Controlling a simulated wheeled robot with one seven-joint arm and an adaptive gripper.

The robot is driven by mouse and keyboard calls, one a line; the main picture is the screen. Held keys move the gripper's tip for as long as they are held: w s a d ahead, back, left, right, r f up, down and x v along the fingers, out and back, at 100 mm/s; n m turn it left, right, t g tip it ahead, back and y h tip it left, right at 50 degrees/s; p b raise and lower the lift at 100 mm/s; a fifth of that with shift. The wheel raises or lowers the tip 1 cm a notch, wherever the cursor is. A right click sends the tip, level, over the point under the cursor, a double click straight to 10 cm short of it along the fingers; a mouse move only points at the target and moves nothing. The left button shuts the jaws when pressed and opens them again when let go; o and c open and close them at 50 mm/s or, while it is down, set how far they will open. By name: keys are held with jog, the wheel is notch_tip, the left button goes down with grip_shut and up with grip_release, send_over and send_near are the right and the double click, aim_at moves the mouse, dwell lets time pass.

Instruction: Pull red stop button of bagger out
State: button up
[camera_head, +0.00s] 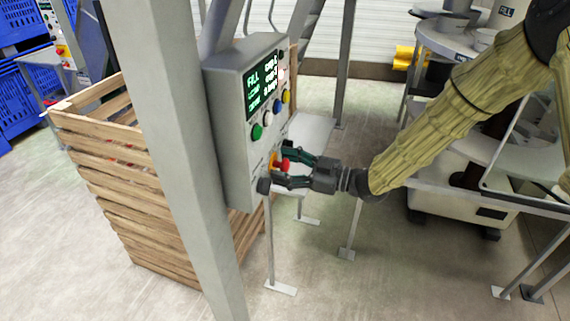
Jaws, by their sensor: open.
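The grey control box of the bagger (229,150) is fixed to a grey post left of centre. The red stop button (285,165) is low on its face, with a yellow part (273,160) behind it. My gripper (275,171) comes in from the right with its fingers open. One dark finger lies above the red button and the other below it, so the button shows between them. I cannot tell whether the fingers touch it. A green, a white, a blue and a yellow button sit higher on the face, under a lit screen (263,82).
A thick grey post (165,130) stands left of the box. A slatted wooden crate (130,190) is behind the post. A white round machine (460,205) stands at the right behind my arm. Thin metal legs (350,230) stand below the gripper. The floor in front is clear.

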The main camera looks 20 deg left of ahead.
grip_shut()
jog(key=shift+d+f+b, duration=0.15)
jog(key=shift+d+b, duration=0.2)
jog(key=shift+d, duration=0.25)
jog(key=shift+c, duration=2.1)
grip_release()
jog(key=o, duration=0.4)
jog(key=shift+d, duration=0.2)
jog(key=shift+a, duration=0.2)
